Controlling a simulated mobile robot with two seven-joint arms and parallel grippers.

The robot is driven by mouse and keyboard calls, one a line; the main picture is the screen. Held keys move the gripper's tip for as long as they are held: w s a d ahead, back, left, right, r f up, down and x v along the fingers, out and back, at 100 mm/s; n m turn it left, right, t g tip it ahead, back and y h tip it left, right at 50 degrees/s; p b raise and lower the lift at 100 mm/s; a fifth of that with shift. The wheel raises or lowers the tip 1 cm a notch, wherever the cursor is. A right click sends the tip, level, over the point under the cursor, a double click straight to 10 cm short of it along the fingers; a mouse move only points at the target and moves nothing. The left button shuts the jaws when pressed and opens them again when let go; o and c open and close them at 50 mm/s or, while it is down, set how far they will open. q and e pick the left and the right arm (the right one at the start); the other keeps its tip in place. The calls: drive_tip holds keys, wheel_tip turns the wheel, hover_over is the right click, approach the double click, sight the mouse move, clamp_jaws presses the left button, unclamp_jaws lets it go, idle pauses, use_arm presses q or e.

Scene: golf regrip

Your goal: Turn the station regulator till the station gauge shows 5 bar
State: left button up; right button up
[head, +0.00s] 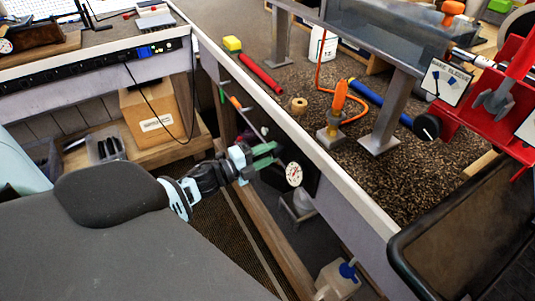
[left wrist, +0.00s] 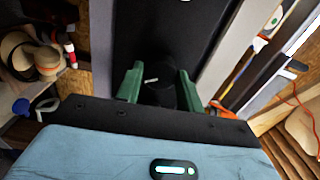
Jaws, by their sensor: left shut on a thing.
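The station gauge (head: 293,174), a small round white dial with some red on it, faces me on the dark panel below the bench edge. Its needle is too small to read. My left gripper (head: 264,156), with green fingers, is just left of the gauge. In the left wrist view the green fingers (left wrist: 159,86) stand on both sides of the black regulator knob (left wrist: 158,95), which carries a short white mark. The gripper is shut on this knob. The fingers hide the knob in the head view. My right gripper is not in view.
The bench edge (head: 313,150) runs diagonally above the gauge. An orange-handled tool (head: 340,95) with an orange hose stands on the bench. A cardboard box (head: 152,115) is on the left shelf. A white jug (head: 338,280) with a blue cap is below.

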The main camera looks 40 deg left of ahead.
use_arm(q)
drive_tip(key=o, duration=1)
drive_tip(key=v, duration=0.8)
drive_tip(key=shift+b, duration=0.3)
